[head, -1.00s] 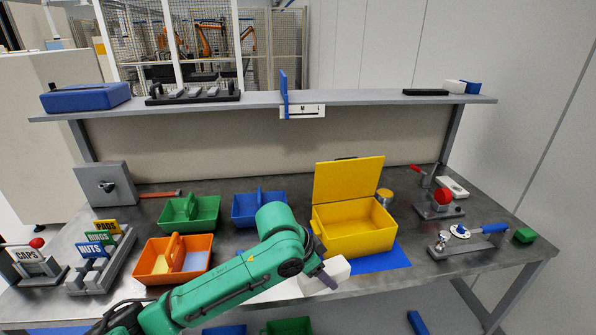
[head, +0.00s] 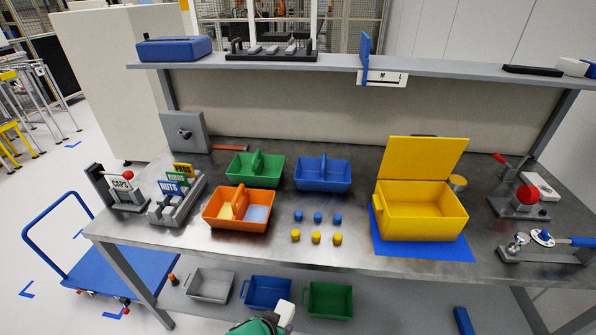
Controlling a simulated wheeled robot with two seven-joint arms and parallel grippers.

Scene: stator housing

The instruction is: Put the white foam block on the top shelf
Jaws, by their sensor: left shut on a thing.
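The white foam block (head: 285,313) shows at the bottom edge of the head view, in front of the workbench. My left gripper (head: 272,321) is shut on it; only a small green and dark part of the arm shows, and the fingers are mostly hidden. The block is held low in the picture, well apart from the top shelf. The top shelf (head: 445,67) is the long grey board above the back of the bench. My right gripper is not in view.
On the shelf stand a blue case (head: 175,48), a black rack (head: 272,50), a blue upright divider (head: 364,55), a black bar (head: 532,70) and another white block (head: 572,66). The shelf is bare between divider and bar. A yellow box (head: 425,212) stands open on the bench.

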